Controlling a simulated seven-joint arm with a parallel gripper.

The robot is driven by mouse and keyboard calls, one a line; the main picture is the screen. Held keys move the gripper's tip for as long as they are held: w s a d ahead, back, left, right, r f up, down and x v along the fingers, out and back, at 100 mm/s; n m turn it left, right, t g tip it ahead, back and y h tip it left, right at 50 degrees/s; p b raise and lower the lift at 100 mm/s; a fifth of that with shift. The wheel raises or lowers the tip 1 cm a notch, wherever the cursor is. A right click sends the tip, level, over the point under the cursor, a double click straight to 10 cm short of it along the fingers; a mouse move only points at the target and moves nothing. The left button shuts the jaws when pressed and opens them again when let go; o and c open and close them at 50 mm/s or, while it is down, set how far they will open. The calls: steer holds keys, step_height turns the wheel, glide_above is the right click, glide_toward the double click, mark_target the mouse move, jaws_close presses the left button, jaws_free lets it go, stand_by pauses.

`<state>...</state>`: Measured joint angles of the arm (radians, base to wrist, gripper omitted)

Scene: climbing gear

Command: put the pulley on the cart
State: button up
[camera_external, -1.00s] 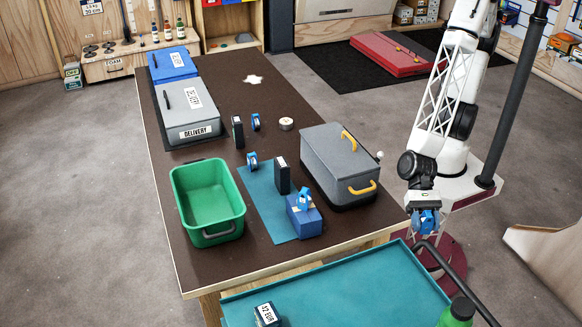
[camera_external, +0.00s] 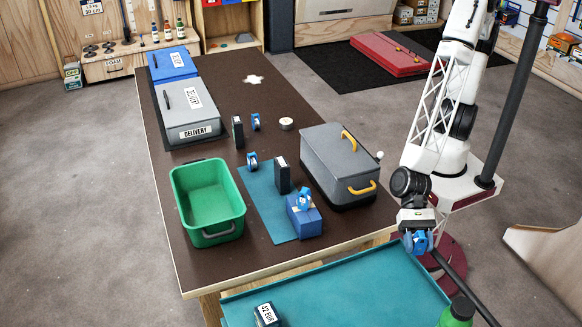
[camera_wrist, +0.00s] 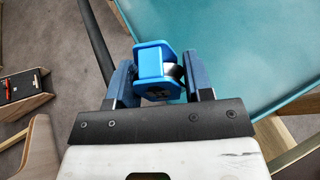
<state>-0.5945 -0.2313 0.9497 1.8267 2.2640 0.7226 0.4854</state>
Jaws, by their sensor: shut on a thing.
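My gripper (camera_external: 418,243) is shut on a blue pulley (camera_wrist: 155,72) with a pale wheel between its side plates. The pulley sits between the two fingers in the wrist view. In the external view the gripper is at the right, by the far right corner of the teal cart top (camera_external: 345,290). The pulley is raised above the cart level, and its exact height is hard to tell. The cart top also fills the upper right of the wrist view (camera_wrist: 255,45). Other blue pulleys stand on the brown table, one of them on a blue box (camera_external: 304,218).
A small box with a price label (camera_external: 266,314) is at the cart's left, and a green bottle (camera_external: 458,311) at its right. A dark handle rail (camera_external: 452,275) runs along the cart's right side. The grey case (camera_external: 338,165) and green bin (camera_external: 208,202) stand on the table. The cart's middle is clear.

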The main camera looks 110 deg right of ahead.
glide_above(405, 284)
steer(key=shift+f, duration=0.4)
stand_by(0.3)
steer(key=shift+f, duration=1.75)
steer(key=o, duration=1)
steer(key=shift+f, duration=0.15)
steer(key=shift+c, duration=0.2)
steer(key=shift+r, duration=0.2)
steer(key=shift+v, duration=6.05)
